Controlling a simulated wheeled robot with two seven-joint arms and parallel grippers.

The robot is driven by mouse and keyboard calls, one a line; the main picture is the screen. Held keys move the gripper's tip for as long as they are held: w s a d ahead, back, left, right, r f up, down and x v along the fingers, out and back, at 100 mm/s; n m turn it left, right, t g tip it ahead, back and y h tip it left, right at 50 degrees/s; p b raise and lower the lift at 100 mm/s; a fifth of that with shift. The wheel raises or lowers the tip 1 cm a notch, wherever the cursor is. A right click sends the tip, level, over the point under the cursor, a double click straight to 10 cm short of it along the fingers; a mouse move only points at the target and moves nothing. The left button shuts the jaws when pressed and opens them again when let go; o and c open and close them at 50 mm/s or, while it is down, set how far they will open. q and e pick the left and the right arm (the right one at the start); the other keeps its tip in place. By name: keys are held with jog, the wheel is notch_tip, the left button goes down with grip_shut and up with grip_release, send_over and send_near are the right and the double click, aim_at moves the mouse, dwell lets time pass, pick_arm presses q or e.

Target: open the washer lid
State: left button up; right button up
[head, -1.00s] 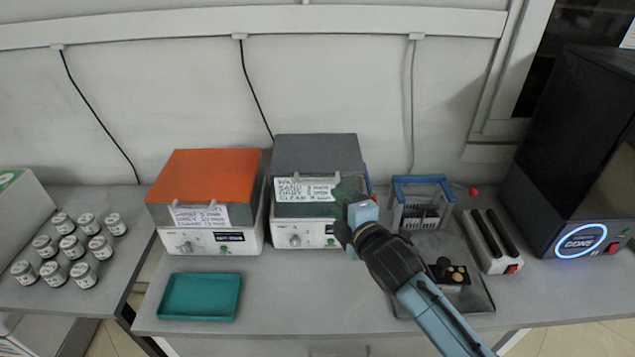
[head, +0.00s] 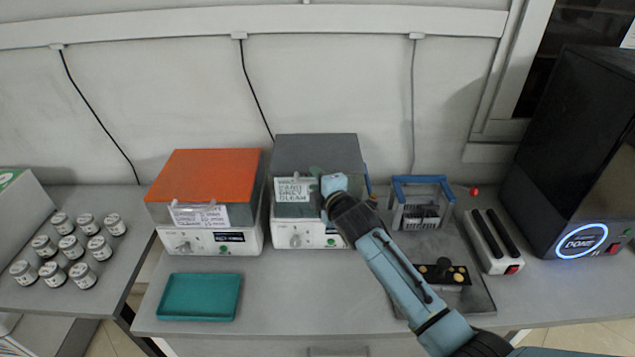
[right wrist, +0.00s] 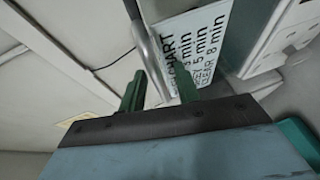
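Two lidded machines stand side by side on the bench. One has a grey lid (head: 315,152) and the other an orange lid (head: 208,173); both lids are down. Which one is the washer I cannot tell from the labels. My right gripper (head: 318,179) is at the front of the grey-lidded machine, by its lid handle and white label (head: 290,191). In the right wrist view the green fingers (right wrist: 160,88) are apart, with the grey handle bar (right wrist: 148,52) reaching between them. Contact is not clear. My left gripper is out of view.
A teal tray (head: 200,297) lies in front of the orange-lidded machine. A blue-handled rack (head: 422,204), a switch strip (head: 491,241) and a dark machine (head: 575,165) stand to the right. Several jars (head: 68,247) stand on the left table.

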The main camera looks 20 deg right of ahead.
grip_shut()
dwell(0.3)
